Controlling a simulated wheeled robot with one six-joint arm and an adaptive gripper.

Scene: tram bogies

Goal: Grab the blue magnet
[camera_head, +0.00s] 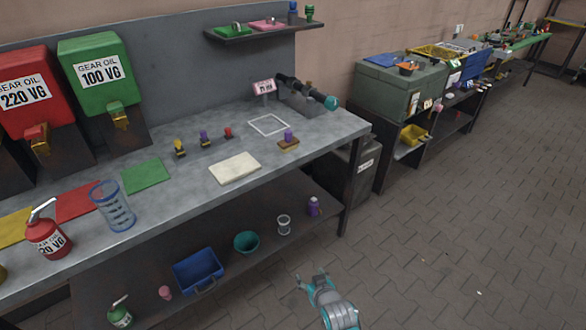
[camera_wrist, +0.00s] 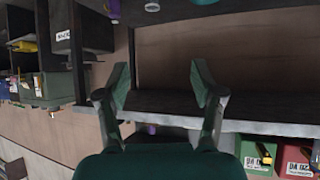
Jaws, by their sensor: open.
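My gripper (camera_head: 313,278) is open and empty, low over the floor in front of the workbench, apart from everything. In the wrist view its two fingers (camera_wrist: 161,82) are spread, with nothing between them. I cannot make out a thing that is surely the blue magnet. A small blue item (camera_head: 293,10) stands on the wall shelf beside a green one; it is too small to identify. Small yellow (camera_head: 180,149), purple (camera_head: 205,139) and red (camera_head: 228,133) items stand on the bench top.
The bench (camera_head: 330,127) holds a white pad (camera_head: 235,168), a clear blue cylinder (camera_head: 113,205) and a red oil can (camera_head: 47,237). A blue bin (camera_head: 197,269) and teal bowl (camera_head: 246,242) are on its lower shelf. A green cabinet (camera_head: 390,92) stands right. The floor (camera_head: 460,200) is open.

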